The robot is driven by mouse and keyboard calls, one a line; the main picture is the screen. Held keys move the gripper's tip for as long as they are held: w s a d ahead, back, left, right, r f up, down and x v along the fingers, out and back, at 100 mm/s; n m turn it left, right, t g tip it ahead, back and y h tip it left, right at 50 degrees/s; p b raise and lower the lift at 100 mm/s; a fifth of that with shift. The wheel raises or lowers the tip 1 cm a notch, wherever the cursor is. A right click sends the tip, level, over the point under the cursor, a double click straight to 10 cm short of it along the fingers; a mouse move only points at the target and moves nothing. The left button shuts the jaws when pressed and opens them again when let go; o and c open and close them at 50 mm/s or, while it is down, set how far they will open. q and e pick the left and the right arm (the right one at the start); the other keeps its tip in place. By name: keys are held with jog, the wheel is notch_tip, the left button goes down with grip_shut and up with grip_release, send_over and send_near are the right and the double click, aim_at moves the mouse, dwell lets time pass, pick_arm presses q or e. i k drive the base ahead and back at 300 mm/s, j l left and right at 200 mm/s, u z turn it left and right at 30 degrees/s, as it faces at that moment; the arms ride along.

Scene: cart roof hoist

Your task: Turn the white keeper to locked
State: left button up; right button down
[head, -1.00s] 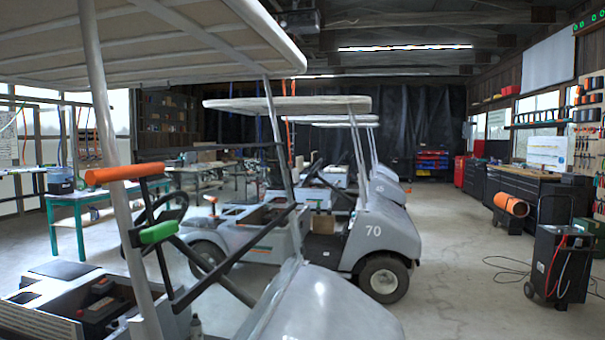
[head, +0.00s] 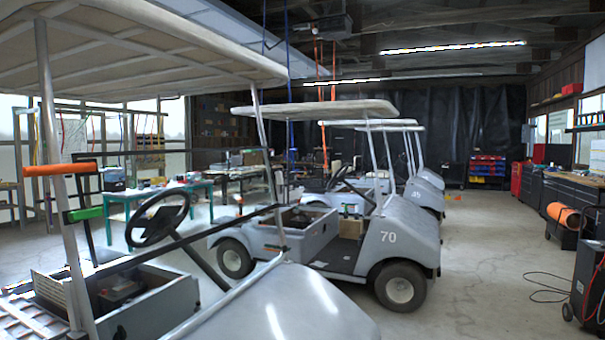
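I cannot make out a white keeper in the head view. The nearest golf cart fills the left, with a pale roof (head: 120,50) on grey posts. An orange-padded bar (head: 60,169) and a green grip (head: 84,214) on dark supports show by its left post. Neither of my grippers is in view.
Grey cart 70 (head: 389,237) stands beyond, with more carts behind it. A teal-legged table (head: 125,196) is at the left. A black wheeled unit (head: 590,290) and its cable are at the right. Concrete floor (head: 480,240) between is mostly clear.

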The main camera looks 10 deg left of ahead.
aim_at(278, 175)
jog(key=i+l, duration=0.25)
jog(key=l, duration=0.15)
jog(key=i+l, duration=0.5)
jog(key=l, duration=0.25)
jog(key=i+l, duration=0.25)
jog(key=l+u, duration=0.05)
jog(key=l, duration=0.05)
